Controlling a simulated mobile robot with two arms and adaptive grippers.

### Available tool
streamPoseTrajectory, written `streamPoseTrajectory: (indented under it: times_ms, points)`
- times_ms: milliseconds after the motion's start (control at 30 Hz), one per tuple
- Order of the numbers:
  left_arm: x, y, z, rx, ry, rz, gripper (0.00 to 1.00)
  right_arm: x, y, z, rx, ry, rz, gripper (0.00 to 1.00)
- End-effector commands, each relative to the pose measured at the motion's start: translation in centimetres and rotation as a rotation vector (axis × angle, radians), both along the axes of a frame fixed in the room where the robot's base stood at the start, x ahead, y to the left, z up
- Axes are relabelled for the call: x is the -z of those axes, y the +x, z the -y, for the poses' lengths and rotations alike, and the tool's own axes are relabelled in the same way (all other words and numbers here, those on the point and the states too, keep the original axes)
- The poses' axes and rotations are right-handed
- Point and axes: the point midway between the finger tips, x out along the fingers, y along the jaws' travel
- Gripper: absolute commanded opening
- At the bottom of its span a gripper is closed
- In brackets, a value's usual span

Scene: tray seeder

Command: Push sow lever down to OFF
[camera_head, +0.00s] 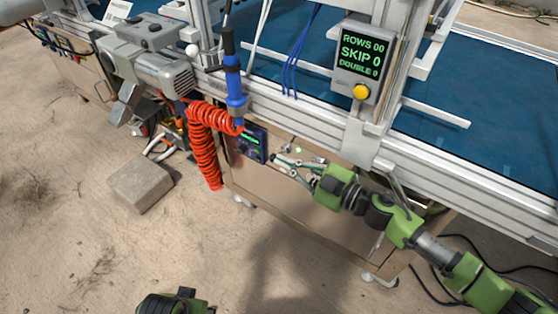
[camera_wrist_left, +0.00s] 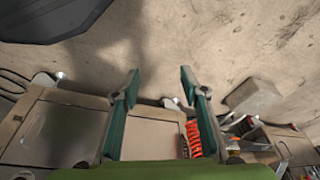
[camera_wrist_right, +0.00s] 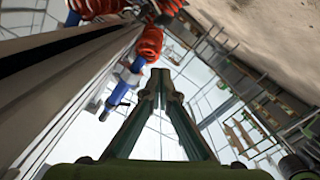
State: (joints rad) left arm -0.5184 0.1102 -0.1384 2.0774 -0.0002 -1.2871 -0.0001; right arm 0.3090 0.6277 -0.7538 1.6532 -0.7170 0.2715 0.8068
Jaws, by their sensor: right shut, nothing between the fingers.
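I cannot clearly make out the sow lever in any view; a small panel area with a green light (camera_head: 298,149) sits just beyond my right gripper (camera_head: 279,160), which may hide part of it. In the head view the right gripper is in front of the cabinet (camera_head: 300,212), under the machine rail, its fingers pointing left. In the right wrist view the fingertips (camera_wrist_right: 161,80) meet with nothing between them. My left gripper (camera_wrist_left: 160,88) is open and empty in the left wrist view, with bare ground beyond its fingers.
A blue box with a green display (camera_head: 251,143) is left of the right gripper. A red coiled hose (camera_head: 205,150) and blue air tool (camera_head: 234,80) hang nearby. The display with a yellow button (camera_head: 364,65) stands above. A concrete block (camera_head: 140,183) lies on the ground.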

Motion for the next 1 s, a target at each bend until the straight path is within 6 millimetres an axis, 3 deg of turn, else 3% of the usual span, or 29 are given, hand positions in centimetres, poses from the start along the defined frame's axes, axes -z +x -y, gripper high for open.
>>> streamPoseTrajectory:
  times_ms: [133,533,700,1000]
  points:
    - [-1.5,0.0,-0.2,-0.003,0.001,0.011,0.4,0.3,2.0,-2.4,0.0,0.0,0.002,0.0]
    - [-7.6,-1.0,-0.4,-0.006,-0.001,0.043,0.4,3.1,3.4,-1.6,0.0,0.0,0.0,0.0]
    - [-8.7,-1.3,-0.5,-0.007,-0.001,0.047,0.4,3.4,3.7,-1.6,0.0,0.0,0.0,0.0]
    - [-9.1,-1.4,-0.5,-0.007,0.0,0.047,0.4,3.5,3.8,-1.5,0.0,0.0,0.0,0.0]
